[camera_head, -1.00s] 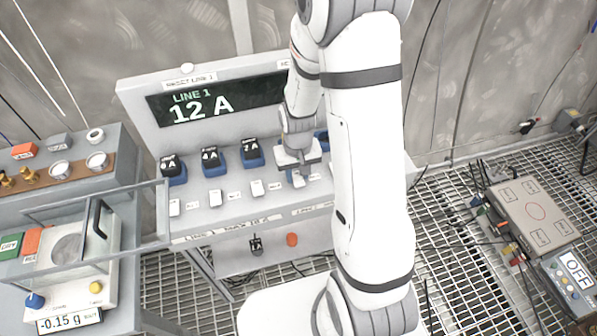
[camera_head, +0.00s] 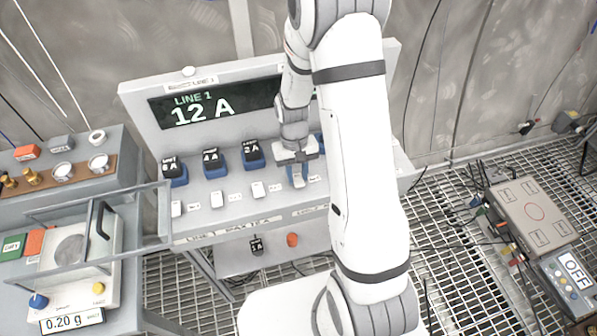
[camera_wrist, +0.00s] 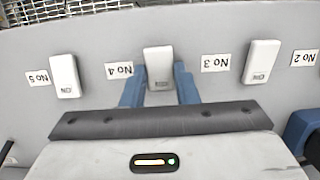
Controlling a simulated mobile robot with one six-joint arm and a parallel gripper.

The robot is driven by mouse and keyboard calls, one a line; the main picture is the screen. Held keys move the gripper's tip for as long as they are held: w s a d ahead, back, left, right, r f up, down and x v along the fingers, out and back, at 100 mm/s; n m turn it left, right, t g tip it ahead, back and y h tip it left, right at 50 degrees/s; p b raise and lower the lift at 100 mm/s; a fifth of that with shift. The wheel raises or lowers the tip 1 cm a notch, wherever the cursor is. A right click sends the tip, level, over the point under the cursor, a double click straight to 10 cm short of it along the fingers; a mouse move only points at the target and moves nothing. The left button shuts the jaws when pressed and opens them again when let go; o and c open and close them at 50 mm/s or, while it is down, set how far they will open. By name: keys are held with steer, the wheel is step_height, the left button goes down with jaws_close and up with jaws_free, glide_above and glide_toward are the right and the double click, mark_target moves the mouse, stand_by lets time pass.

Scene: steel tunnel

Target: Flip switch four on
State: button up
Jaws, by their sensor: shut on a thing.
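Switch four (camera_wrist: 158,67) is a white rocker on the grey panel, with the label No 4 (camera_wrist: 119,71) on its left in the wrist view, where the lettering is upside down. The blue fingers of my gripper (camera_wrist: 160,86) stand one on each side of it, shut on it. The ON mark shows faintly at its lower end. In the head view my gripper (camera_head: 297,180) is over the panel's switch row (camera_head: 257,190) and hides this switch. The panel display (camera_head: 210,108) reads LINE 1, 12 A.
Neighbouring rockers stand close on both sides: one by No 5 (camera_wrist: 65,76) and one by No 3 (camera_wrist: 260,62). Black plugs in blue bases (camera_head: 212,163) stand behind the row. A glass-shielded scale (camera_head: 72,262) is at left, a control box (camera_head: 535,213) at right.

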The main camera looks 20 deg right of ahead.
mark_target(296, 174)
steer(key=o, duration=1)
steer(key=shift+r, duration=0.1)
step_height(296, 174, up, 8)
steer(key=w+b, duration=0.1)
steer(key=shift+w+f, duration=0.25)
steer(key=shift+w, duration=0.05)
steer(key=s+r+t, duration=0.5)
steer(key=s+r, duration=1.2)
steer(key=shift+d+t, duration=0.2)
steer(key=shift+t, duration=0.1)
